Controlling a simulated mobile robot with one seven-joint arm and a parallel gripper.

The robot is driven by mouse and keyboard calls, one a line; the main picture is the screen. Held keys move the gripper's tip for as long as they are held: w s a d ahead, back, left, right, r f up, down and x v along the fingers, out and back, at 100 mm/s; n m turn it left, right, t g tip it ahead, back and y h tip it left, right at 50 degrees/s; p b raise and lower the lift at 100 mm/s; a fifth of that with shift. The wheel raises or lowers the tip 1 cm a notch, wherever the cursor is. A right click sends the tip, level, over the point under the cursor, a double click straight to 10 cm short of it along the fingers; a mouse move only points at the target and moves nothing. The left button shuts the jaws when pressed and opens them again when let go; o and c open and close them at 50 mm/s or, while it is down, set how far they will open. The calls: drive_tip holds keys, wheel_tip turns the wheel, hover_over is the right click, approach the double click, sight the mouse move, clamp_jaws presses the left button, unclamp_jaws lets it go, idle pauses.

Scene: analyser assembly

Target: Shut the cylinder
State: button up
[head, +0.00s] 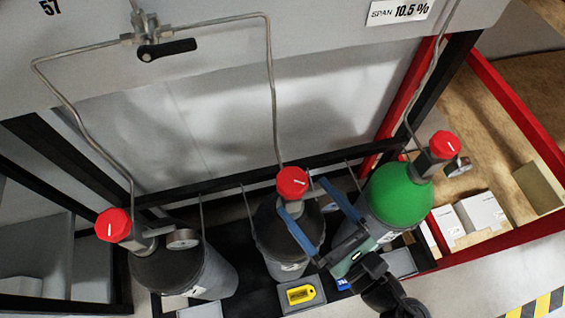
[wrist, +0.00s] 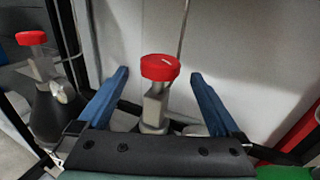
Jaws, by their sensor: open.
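Three gas cylinders stand in a row in the head view: a dark one at left (head: 170,272), a dark one in the middle (head: 270,225) and a green-topped one at right (head: 396,192). Each has a red valve knob: left (head: 113,225), middle (head: 292,182) and right (head: 444,145). My gripper (head: 304,196) is open, its blue fingers pointing at the middle cylinder's valve. In the wrist view the middle red knob (wrist: 160,67) shows between the spread fingertips (wrist: 160,74), touching neither. I cannot tell the exact depth gap.
A dark rack rail (head: 235,183) runs behind the cylinders. A yellow device (head: 301,294) sits at the front. A red-framed shelf (head: 500,240) with boxes stands at right.

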sight(297, 169)
drive_tip(key=p+x, duration=0.1)
drive_tip(key=x, duration=0.7)
drive_tip(key=shift+p, duration=0.35)
drive_tip(key=shift+c, duration=0.2)
drive_tip(key=c, duration=1.3)
